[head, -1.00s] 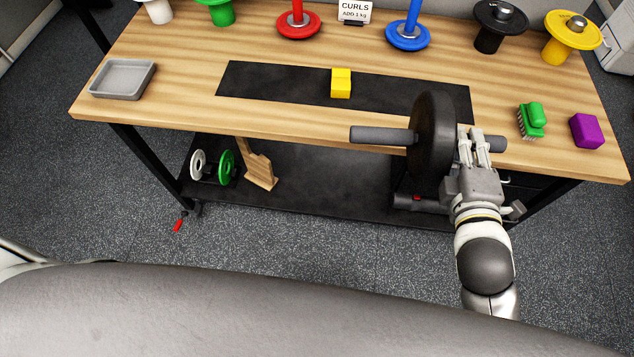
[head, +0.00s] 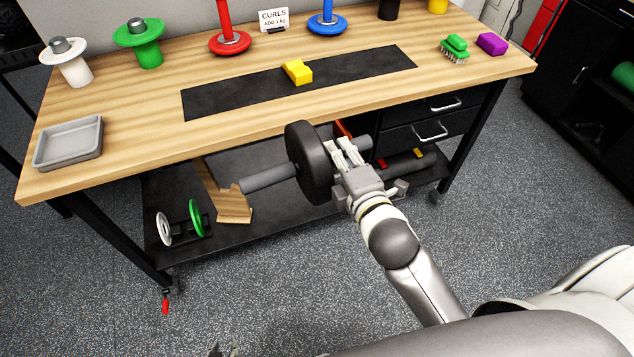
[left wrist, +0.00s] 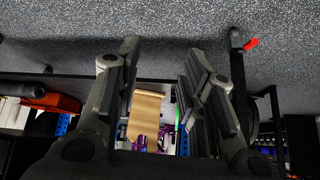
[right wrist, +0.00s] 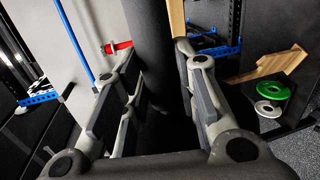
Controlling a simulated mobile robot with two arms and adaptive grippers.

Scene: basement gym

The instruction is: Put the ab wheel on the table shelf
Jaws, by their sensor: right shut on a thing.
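The ab wheel (head: 313,163) has a thick black wheel and grey side handles. My right gripper (head: 345,152) is shut on its right handle and holds it up at the table's front, below the tabletop edge. In the right wrist view, a dark part of the ab wheel (right wrist: 150,45) lies between the fingers. The table shelf (head: 275,213) is the dark lower board, partly hidden behind the wheel and my arm. My left gripper (left wrist: 165,60) is open and empty in the left wrist view; only small tips show at the head view's bottom edge.
On the shelf, a wooden stand (head: 232,203) and a rack with white and green plates (head: 196,218) take the left; a dark roller (head: 405,160) lies right. Drawers (head: 430,118) hang at the right. A red-tipped table foot (head: 166,300) is at the front left.

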